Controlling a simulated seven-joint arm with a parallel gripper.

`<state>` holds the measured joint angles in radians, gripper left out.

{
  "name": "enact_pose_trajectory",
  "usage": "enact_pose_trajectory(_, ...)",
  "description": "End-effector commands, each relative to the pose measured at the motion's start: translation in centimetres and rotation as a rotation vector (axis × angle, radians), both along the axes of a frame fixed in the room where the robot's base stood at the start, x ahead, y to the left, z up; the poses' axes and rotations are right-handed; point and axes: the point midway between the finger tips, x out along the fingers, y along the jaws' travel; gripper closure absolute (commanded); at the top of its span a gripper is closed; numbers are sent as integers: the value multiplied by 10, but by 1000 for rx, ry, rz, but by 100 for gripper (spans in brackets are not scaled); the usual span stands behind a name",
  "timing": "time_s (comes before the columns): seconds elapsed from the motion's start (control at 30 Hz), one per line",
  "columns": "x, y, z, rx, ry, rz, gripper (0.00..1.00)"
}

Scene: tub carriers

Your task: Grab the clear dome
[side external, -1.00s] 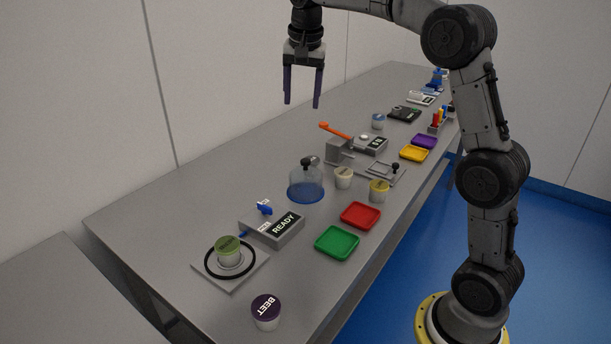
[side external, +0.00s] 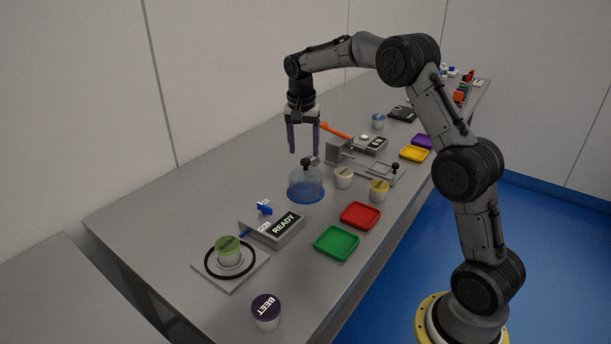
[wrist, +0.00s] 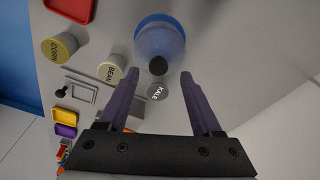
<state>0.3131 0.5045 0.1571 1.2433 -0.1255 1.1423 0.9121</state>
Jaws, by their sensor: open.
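The clear dome (side external: 305,187) stands upright on the grey table, with a blue base and a dark knob (side external: 306,163) on top. In the wrist view the dome (wrist: 160,38) lies beyond my fingertips, with its knob just ahead of the gap between them. My gripper (side external: 304,152) is open and empty, pointing down, slightly above the knob and apart from it. In the wrist view my two purple fingers (wrist: 158,78) are spread wide. A tub with a dark lid marked KALE (wrist: 157,92) shows between the fingers in the wrist view.
A tub marked BEAN (side external: 343,178) and a yellow-lidded tub marked CORN (side external: 379,191) stand right of the dome. A device with a READY sign (side external: 279,226) is in front. A device with an orange lever (side external: 335,130) stands behind. Red (side external: 360,215) and green (side external: 337,242) trays lie nearby.

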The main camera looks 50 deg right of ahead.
Motion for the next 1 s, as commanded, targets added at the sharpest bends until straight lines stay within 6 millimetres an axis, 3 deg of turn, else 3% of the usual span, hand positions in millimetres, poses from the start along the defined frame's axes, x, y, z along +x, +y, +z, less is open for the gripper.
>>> enact_pose_trajectory(0.33, 1, -9, -43, 1, 3, 1, 34)
enact_pose_trajectory(0.67, 2, -10, -51, 0, 0, 0, 34)
enact_pose_trajectory(1.0, 2, -10, -50, 0, -1, 1, 92)
